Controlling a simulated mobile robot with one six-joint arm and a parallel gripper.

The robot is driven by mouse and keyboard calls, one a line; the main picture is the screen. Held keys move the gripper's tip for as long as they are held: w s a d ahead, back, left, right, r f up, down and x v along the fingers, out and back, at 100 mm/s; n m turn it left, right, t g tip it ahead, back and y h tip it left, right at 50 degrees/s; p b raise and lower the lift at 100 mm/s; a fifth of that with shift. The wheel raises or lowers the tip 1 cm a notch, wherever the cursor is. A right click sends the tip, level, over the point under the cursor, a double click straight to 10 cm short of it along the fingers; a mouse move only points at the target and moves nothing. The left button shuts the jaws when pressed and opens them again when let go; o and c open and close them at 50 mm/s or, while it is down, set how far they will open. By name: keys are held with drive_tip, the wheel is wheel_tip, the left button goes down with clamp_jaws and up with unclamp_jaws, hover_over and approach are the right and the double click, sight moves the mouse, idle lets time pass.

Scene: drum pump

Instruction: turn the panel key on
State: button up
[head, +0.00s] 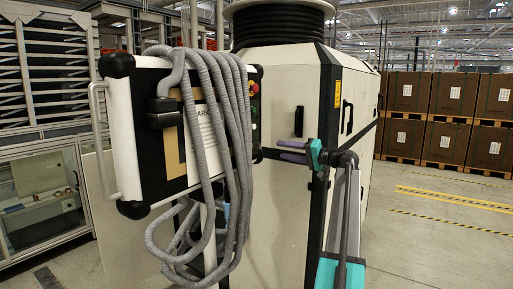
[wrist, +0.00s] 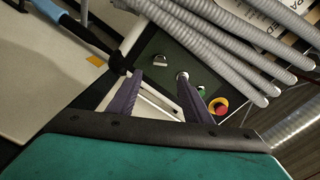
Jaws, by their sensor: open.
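The control panel (head: 130,110) is a black and white box, with grey corrugated hose hanging over it in the head view. Its dark green control face (wrist: 172,62) shows tilted in the wrist view. A small metallic fitting (wrist: 161,60), which may be the key, sits on it; its turn position is too small to read. A green button (wrist: 201,90) and a red emergency stop (wrist: 219,106) on yellow lie to its right. My gripper (wrist: 159,76) is open with purple fingers, empty, in front of this face. In the head view my gripper (head: 280,150) is right of the panel.
Grey hose loops (wrist: 220,45) cross close beside the controls. A large cream cabinet (head: 285,100) stands behind my gripper. A blue and black bar (wrist: 75,30) runs in from the upper left of the wrist view. Stacked cartons (head: 445,110) stand far right; the floor before them is clear.

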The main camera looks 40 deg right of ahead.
sight(258, 147)
drive_tip(key=p+x, duration=0.4)
drive_tip(key=x, duration=0.9)
drive_tip(key=shift+w+a+p, duration=0.1)
drive_tip(key=shift+w+p, duration=0.1)
drive_tip(key=shift+p, duration=0.1)
drive_tip(key=shift+c, duration=0.2)
drive_tip(key=c, duration=1)
